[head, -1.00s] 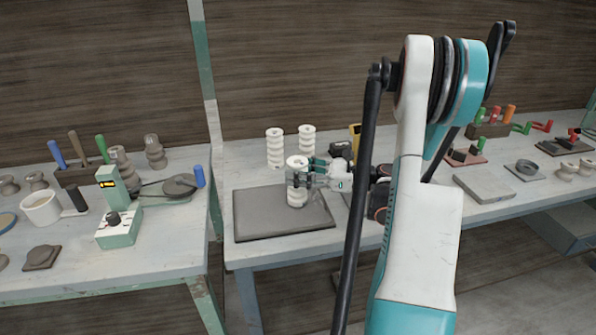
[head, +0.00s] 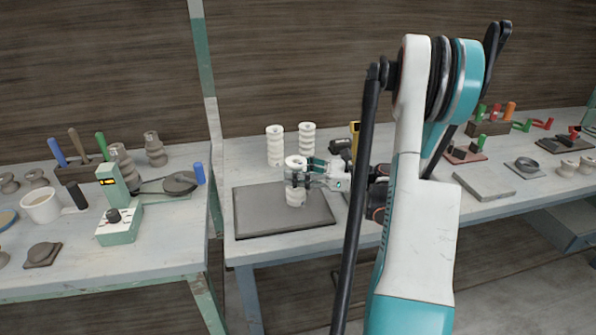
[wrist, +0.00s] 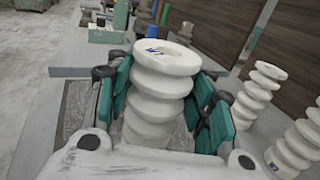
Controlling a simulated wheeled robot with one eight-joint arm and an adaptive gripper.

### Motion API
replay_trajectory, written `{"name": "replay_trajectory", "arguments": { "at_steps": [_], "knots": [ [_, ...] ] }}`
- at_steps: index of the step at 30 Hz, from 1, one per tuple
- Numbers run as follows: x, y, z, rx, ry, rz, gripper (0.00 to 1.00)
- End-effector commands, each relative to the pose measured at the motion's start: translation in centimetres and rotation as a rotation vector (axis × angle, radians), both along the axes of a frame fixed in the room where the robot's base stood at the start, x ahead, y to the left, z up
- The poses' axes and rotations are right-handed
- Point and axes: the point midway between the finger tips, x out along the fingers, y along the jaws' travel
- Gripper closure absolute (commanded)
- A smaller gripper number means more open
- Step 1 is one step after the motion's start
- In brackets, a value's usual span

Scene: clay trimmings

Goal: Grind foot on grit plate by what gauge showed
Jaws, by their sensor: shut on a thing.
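A white ribbed clay piece (head: 296,164) stands upright on the dark grey grit plate (head: 255,212). My gripper (head: 300,178) is shut around its middle, coming from the right. In the wrist view the ribbed piece (wrist: 160,85) stands between the teal fingers (wrist: 160,105), with a blue mark near its hollow top. Its foot is low over the plate; I cannot tell whether it touches. The gauge is likely the green device with a lit orange display (head: 108,183) on the left table; its reading is too small to tell.
Two similar white ribbed pieces (head: 275,146) (head: 307,140) stand behind the plate. A white mug (head: 41,207) and tool block (head: 80,172) are on the left table. A grey slab (head: 484,185) lies to the right. The plate's left part is clear.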

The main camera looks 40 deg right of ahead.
Motion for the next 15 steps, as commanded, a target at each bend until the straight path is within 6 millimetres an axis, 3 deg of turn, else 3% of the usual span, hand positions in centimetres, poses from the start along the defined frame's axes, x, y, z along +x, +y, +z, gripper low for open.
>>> {"name": "replay_trajectory", "arguments": {
  "at_steps": [15],
  "knots": [
    [1.3,2.1,0.1,0.001,-0.001,0.000,0.95]
  ]
}}
